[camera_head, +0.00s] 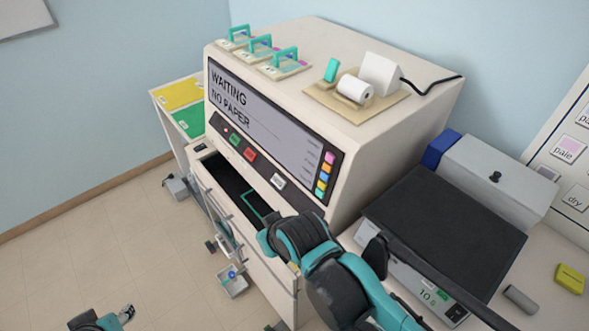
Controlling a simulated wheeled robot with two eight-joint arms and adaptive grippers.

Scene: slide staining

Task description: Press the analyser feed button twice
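The analyser (400,115) is a large cream machine. Below the text are a green button (235,139), a red button (250,154) and a pale button (278,181). Their labels are too small to read, so I cannot tell which is feed.
A paper roll (357,89) sits on a tan tray (378,112) on top of the analyser, near several teal-handled racks (285,61). A dark open slot (222,177) lies below the panel. A black-topped scale (445,230) and grey box (495,175) stand right.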

